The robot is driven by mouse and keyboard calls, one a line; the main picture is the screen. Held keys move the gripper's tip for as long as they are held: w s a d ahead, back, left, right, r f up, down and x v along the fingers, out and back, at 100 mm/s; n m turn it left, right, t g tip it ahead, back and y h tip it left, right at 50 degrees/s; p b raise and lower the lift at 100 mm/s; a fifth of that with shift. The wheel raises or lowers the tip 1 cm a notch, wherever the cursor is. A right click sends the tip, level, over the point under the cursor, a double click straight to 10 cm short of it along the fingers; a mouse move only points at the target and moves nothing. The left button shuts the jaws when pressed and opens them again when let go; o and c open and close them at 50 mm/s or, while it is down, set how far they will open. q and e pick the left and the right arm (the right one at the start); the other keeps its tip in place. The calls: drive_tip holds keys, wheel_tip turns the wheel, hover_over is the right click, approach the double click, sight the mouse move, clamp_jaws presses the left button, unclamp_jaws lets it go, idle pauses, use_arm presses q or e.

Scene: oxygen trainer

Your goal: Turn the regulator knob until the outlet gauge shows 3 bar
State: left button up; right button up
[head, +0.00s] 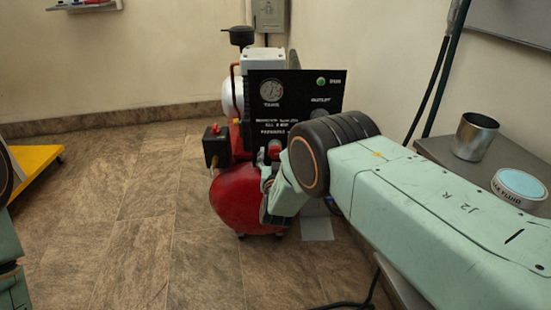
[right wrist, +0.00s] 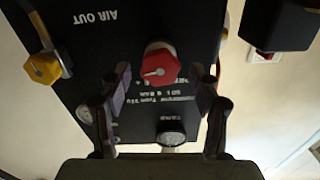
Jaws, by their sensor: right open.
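The compressor's black panel (head: 262,105) faces me above a red tank (head: 243,195). A red regulator knob (head: 274,149) sits low on the panel, beside my right arm. In the right wrist view the knob (right wrist: 160,66) has a pale pointer line and the panel appears upside down. My right gripper (right wrist: 163,80) is open, its fingers on either side of the knob's line; contact cannot be told. The outlet gauge (head: 319,112) is dark and partly hidden by my arm; its reading cannot be made out. My left gripper is not in view.
The tank gauge (head: 271,89) is on the panel's left. A yellow knob (right wrist: 42,68) is near the AIR OUT label. A metal cup (head: 474,137) and a fluid tin (head: 520,186) stand on a bench at right.

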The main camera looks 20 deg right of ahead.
drive_tip(key=shift+x, duration=0.85)
drive_tip(key=c, duration=1.2)
drive_tip(key=shift+m, duration=1.3)
drive_tip(key=o, duration=1.2)
drive_tip(key=shift+s, duration=0.1)
